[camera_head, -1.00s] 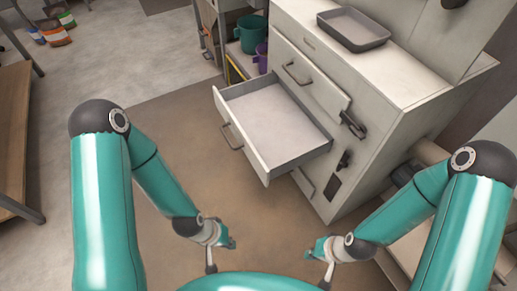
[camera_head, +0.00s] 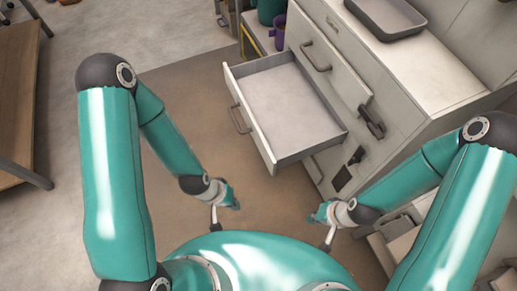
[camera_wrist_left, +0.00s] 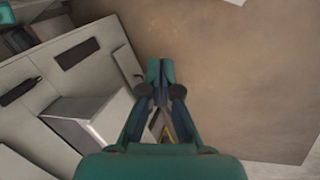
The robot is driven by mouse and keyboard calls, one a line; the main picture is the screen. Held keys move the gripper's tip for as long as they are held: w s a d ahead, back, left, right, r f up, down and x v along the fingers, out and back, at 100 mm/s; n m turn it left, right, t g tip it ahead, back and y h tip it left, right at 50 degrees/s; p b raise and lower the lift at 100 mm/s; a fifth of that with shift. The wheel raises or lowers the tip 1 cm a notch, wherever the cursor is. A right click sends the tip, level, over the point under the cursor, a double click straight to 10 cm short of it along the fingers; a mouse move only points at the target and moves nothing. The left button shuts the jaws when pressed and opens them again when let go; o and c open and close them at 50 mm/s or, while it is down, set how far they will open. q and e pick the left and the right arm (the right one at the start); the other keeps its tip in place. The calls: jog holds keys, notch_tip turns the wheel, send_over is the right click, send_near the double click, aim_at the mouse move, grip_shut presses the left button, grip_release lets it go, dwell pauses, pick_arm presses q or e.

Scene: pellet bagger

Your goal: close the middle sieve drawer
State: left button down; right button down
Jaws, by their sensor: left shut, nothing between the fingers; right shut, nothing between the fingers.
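The middle sieve drawer (camera_head: 292,98) is pulled out of the white cabinet (camera_head: 425,95). It is a white tray-like drawer with a grey handle (camera_head: 240,118) on its front, and it looks empty. My left gripper (camera_head: 236,205) is shut and empty, low in front of the drawer and apart from it. The left wrist view shows its closed fingers (camera_wrist_left: 160,72) over the brown floor. My right gripper (camera_head: 313,216) is shut and empty, below the drawer's near corner in the picture and apart from the cabinet.
The upper drawer (camera_head: 330,52) is shut, with its own handle. A black latch (camera_head: 371,122) sits at its right. A grey tray (camera_head: 388,15) lies on the cabinet top. A purple cup (camera_head: 279,32) stands on a shelf behind. The brown mat (camera_head: 185,95) left of the drawer is clear.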

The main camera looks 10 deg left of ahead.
pick_arm(q)
notch_tip(320, 180, down, 3)
jog(key=s+a+n+g+b, duration=0.1)
jog(key=a+n+b, duration=0.1)
jog(key=b, duration=0.1)
jog(key=n+t+h+b, duration=1)
jog(key=n+h+b, duration=0.1)
jog(key=n+b, duration=1.05)
send_near(265, 147)
jog(key=shift+m, duration=0.45)
jog(key=x, duration=0.2)
jog(key=b+x, duration=0.1)
jog(key=x, duration=0.2)
jog(key=b+x, duration=0.1)
jog(key=x, duration=0.1)
jog(key=shift+w+d+f, duration=0.1)
jog(key=shift+f, duration=0.3)
jog(key=shift+d, duration=0.1)
jog(key=shift+w, duration=0.1)
